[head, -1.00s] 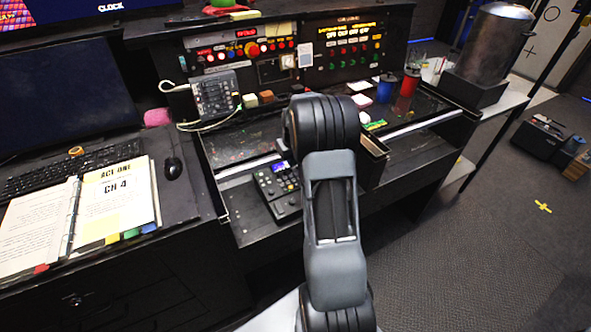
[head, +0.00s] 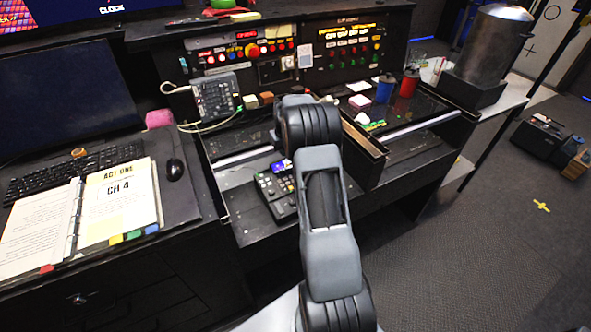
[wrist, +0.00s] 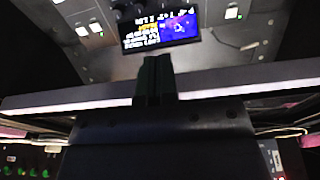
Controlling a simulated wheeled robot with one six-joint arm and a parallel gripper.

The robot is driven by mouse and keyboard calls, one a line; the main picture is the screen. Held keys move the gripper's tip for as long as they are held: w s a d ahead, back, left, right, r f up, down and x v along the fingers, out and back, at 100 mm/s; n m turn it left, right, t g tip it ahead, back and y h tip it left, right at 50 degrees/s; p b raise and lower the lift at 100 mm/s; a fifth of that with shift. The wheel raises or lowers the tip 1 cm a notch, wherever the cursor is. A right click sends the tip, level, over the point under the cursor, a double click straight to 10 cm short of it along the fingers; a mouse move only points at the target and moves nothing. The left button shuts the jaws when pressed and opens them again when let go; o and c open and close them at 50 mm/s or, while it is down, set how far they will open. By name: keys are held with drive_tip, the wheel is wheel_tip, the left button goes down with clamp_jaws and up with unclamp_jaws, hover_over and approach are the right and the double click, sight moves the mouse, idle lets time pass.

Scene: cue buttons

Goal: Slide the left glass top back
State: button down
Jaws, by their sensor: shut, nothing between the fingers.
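The left glass top is a dark pane with a pale front bar (head: 242,156); it stands part-way back, with an open well in front of it. In the wrist view the pale bar (wrist: 70,102) crosses the picture. My gripper (wrist: 155,75) is shut and empty, its fingertips overlapping the bar; I cannot tell whether they touch it. In the head view my own arm hides the gripper and the right part of the bar. A black control box (head: 277,190) with a small lit screen lies in the open well; its screen (wrist: 160,30) also shows in the wrist view.
The right glass top has its own pale bar (head: 422,125). A red cup (head: 409,83) and a blue cup (head: 385,89) stand farther right.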

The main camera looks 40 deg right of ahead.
drive_tip(key=shift+w+d+p, duration=0.2)
drive_tip(key=shift+w+p, duration=0.2)
drive_tip(key=shift+w, duration=1.05)
drive_tip(key=shift+w, duration=0.1)
